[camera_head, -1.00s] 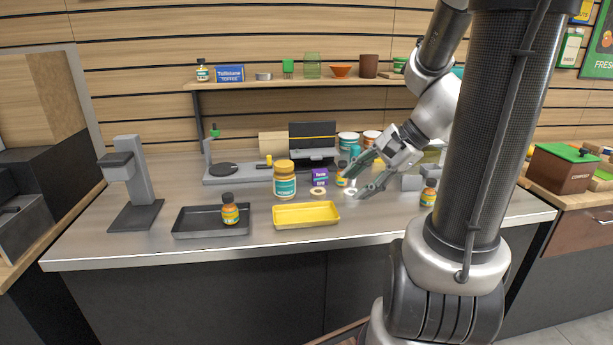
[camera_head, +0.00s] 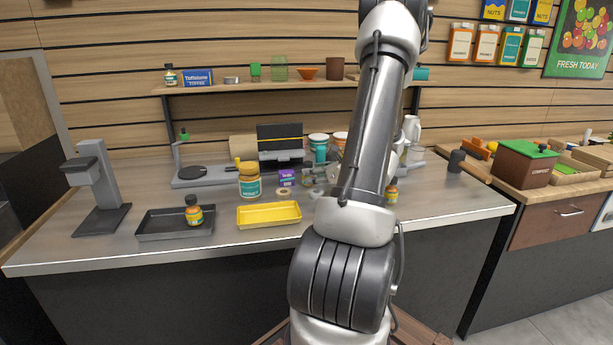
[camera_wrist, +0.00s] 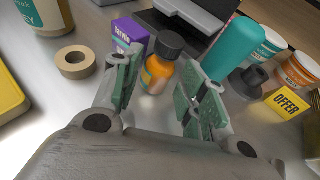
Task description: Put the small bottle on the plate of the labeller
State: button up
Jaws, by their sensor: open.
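A small orange bottle with a black cap (camera_wrist: 159,70) stands upright on the counter in the wrist view. My gripper (camera_wrist: 160,82) is open, its green-padded fingers on either side of the bottle, with no clear grip on it. In the head view my arm hides this bottle, and only part of my gripper (camera_head: 318,176) shows. What looks like the labeller (camera_head: 212,181), a grey base with a post and green knob, stands at the back left. Its round black plate (camera_head: 192,173) is empty.
Near the bottle are a purple box (camera_wrist: 126,34), tape ring (camera_wrist: 75,62), teal cylinder (camera_wrist: 232,48) and OFFER sign (camera_wrist: 288,102). A large jar (camera_head: 249,181), yellow tray (camera_head: 269,215) and black tray (camera_head: 160,226) holding another small bottle (camera_head: 194,212) are left.

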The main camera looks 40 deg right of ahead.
jog(key=x, duration=0.3)
jog(key=shift+w+f, duration=0.1)
jog(key=c, duration=0.8)
